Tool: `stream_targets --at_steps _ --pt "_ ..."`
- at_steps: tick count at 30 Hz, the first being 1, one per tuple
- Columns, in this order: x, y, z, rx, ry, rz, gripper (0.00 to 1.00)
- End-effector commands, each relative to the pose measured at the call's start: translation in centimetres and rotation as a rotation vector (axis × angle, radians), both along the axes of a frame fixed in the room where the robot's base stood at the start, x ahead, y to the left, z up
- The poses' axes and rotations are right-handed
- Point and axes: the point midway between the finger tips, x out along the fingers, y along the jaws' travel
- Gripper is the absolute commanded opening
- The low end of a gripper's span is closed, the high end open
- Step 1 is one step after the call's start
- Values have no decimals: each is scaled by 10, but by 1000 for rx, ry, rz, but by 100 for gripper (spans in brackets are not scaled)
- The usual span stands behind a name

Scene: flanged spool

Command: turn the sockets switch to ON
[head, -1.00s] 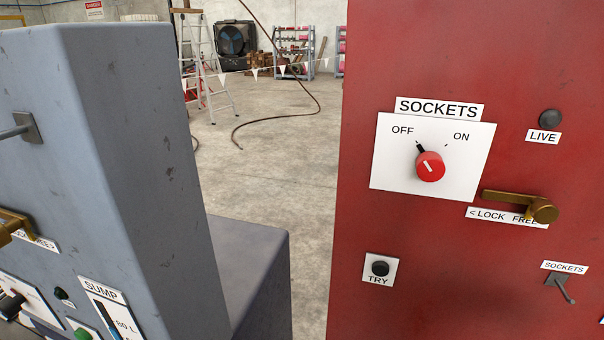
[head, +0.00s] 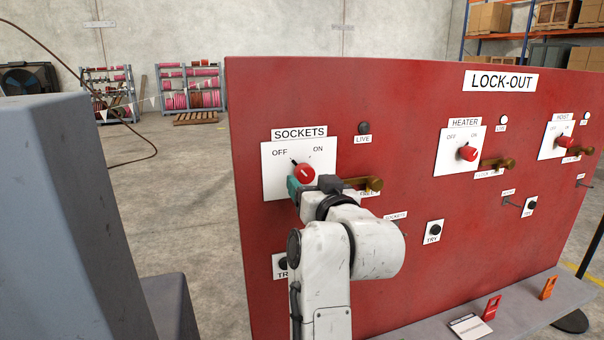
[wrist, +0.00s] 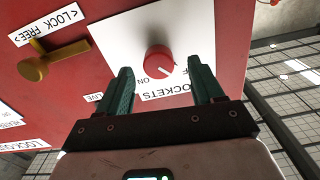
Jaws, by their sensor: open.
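The SOCKETS switch is a round red knob (head: 304,173) on a white plate (head: 275,184) of the red panel. Its pointer is toward OFF, at upper left. My gripper (head: 303,184) is at the knob and covers its lower part in the head view. In the wrist view the red knob (wrist: 159,62) shows between the two green fingertips of my open gripper (wrist: 163,66). I cannot tell whether the fingers touch it. The LIVE lamp (head: 364,128) above right is dark. The brass lock lever (head: 374,184) lies level, right of the plate, beside LOCK FREE.
A ledge below holds a red tag (head: 492,307) and an orange tag (head: 548,288). A grey cabinet (head: 60,220) stands close at left, with open floor behind it.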

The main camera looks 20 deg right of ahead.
Motion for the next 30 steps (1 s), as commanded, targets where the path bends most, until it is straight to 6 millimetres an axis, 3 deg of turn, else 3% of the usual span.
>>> stream_targets --at_steps 3,9,21,30 --pt "19 0 2 1 2 0 67" --pt "39 -1 1 1 1 -1 67" --pt "44 0 0 0 0 0 66" --pt "44 0 0 0 1 0 37"
